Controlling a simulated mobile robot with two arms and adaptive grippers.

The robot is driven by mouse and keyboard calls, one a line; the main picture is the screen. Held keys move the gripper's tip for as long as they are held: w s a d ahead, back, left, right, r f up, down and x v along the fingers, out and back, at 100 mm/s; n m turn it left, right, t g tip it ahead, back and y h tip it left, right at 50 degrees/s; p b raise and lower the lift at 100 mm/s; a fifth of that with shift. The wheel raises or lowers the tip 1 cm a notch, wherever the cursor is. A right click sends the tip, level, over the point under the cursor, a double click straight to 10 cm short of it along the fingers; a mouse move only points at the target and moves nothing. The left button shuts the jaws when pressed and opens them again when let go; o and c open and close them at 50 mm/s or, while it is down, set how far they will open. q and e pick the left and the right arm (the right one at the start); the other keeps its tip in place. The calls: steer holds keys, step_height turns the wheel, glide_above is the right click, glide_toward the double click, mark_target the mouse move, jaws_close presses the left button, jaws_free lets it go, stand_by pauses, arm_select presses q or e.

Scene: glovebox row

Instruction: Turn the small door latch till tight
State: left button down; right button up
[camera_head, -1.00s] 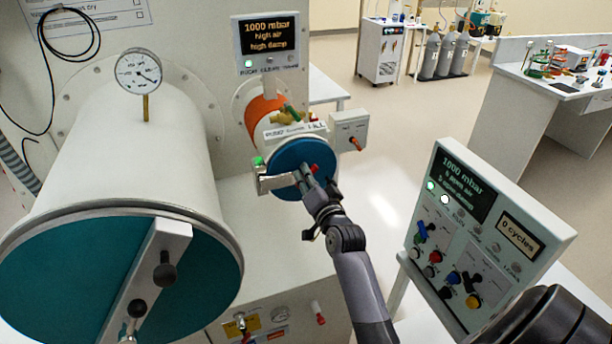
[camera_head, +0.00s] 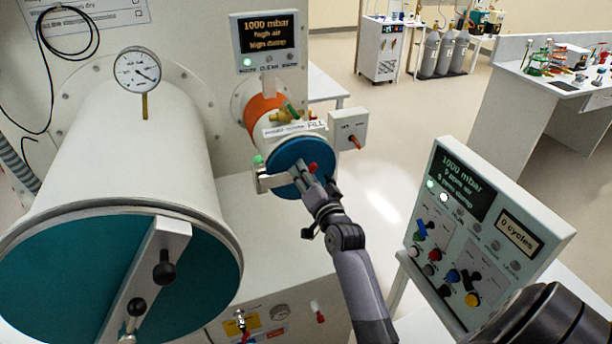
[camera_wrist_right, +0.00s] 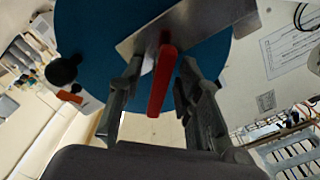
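The small door (camera_head: 287,185) is a blue disc on the small antechamber, with a metal bar (camera_head: 270,181) across it. Its latch is a red handle (camera_head: 313,167), mostly hidden behind my gripper in the head view. In the right wrist view the red latch (camera_wrist_right: 160,90) hangs tilted in front of the bar (camera_wrist_right: 205,20) and the blue door (camera_wrist_right: 85,25). My right gripper (camera_head: 308,177) is at the door face. Its two fingers stand on either side of the latch, with visible gaps to it, so it is open. My left gripper is not in view.
The large antechamber (camera_head: 140,150) with its teal door (camera_head: 60,265) stands at the left. A control panel (camera_head: 480,240) stands at the right, near my arm. A small box with an orange lever (camera_head: 348,127) sits beside the small door. Open floor lies behind.

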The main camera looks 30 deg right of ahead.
steer(key=shift+s, duration=0.1)
steer(key=v, duration=1.1)
steer(key=shift+s+a, duration=0.2)
steer(key=shift+s, duration=0.2)
steer(key=shift+f, duration=0.15)
